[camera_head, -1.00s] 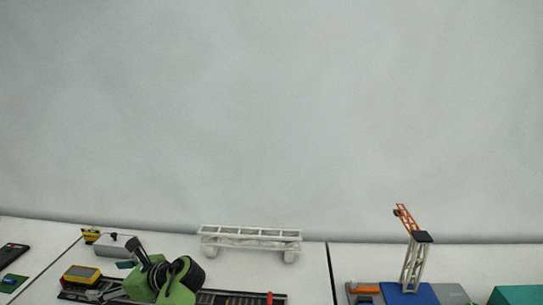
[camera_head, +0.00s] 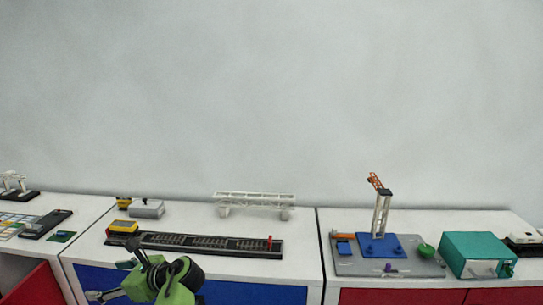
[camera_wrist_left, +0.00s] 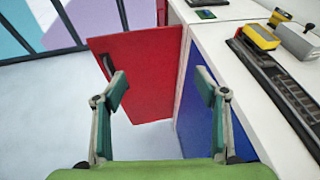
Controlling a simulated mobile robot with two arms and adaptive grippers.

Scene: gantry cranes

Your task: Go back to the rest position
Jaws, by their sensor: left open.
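My left arm, green with a black joint, shows at the bottom of the head view, in front of the white cabinet. My left gripper (camera_wrist_left: 160,92) is in the left wrist view with its two fingers spread wide and nothing between them. It hangs in front of the cabinet fronts, apart from the worktop. Its tips are small and partly hidden in the head view. My right gripper is not in view.
A red door (camera_wrist_left: 135,72) stands open in front of the left gripper, beside the blue cabinet front (camera_wrist_left: 200,112). On the worktop are a black rail track (camera_head: 200,243), a white gantry bridge (camera_head: 253,200), a crane tower (camera_head: 381,212) and a teal box (camera_head: 478,250).

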